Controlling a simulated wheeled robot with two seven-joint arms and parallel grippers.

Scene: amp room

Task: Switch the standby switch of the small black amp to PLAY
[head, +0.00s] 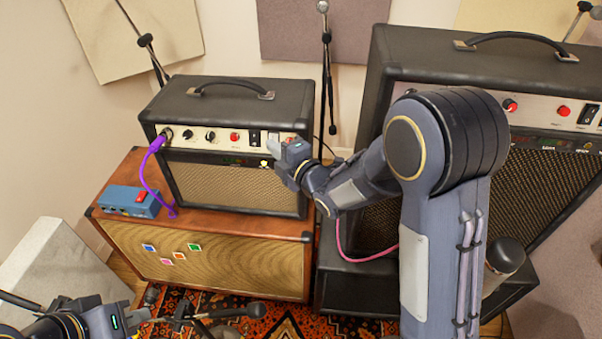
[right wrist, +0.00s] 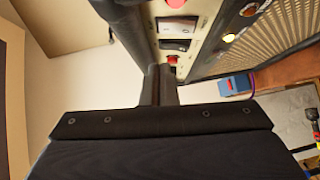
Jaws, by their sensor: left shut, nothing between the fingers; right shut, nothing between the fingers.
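The small black amp (head: 240,103) stands on a brown cabinet in the head view. Its cream front panel carries a purple-cabled jack, knobs, a red light (head: 234,137) and a black rocker switch (head: 254,137). My right gripper (head: 276,150) is shut and empty at the right end of this panel, hiding part of it. In the right wrist view its closed fingers (right wrist: 160,85) point at the panel, close to a pale switch (right wrist: 173,28) and a dark switch (right wrist: 175,45). I cannot read the switch labels or tell contact. My left gripper (head: 140,318) is low at left, shut and empty.
The brown cabinet (head: 205,258) carries a blue box (head: 130,201) with a red switch, beside the amp. A larger black amp (head: 490,60) stands close at right. A microphone stand (head: 327,70) rises behind. A patterned rug (head: 285,322) lies in front.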

